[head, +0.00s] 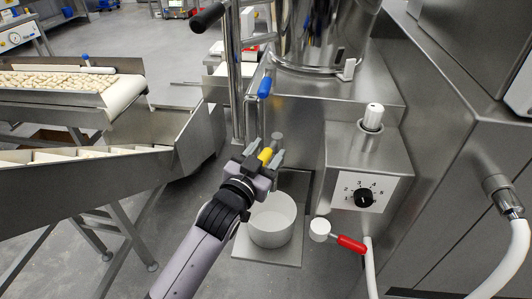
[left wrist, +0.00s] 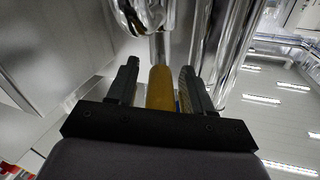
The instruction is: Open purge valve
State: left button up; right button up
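A valve with a yellow handle (head: 265,155) sits low on the steel machine, above a white bucket (head: 272,222). No readable label shows which valve is the purge valve. My left gripper (head: 264,158) is at this yellow handle. In the left wrist view the yellow handle (left wrist: 160,88) lies between the two fingers of my left gripper (left wrist: 158,85). A gap shows on the left side of the handle and a narrower one on the right, so the fingers look open around it. The handle points toward the gripper's palm. My right gripper is not in view.
A blue-handled valve (head: 264,87) is above on the machine. A red-handled valve (head: 350,244) is at lower right, below a numbered dial (head: 363,198). Steel pipes (head: 236,80) rise close behind the gripper. A conveyor (head: 70,90) with pasta stands at left.

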pick_arm(q)
jog(key=v, duration=0.7)
jog(key=shift+s, duration=0.1)
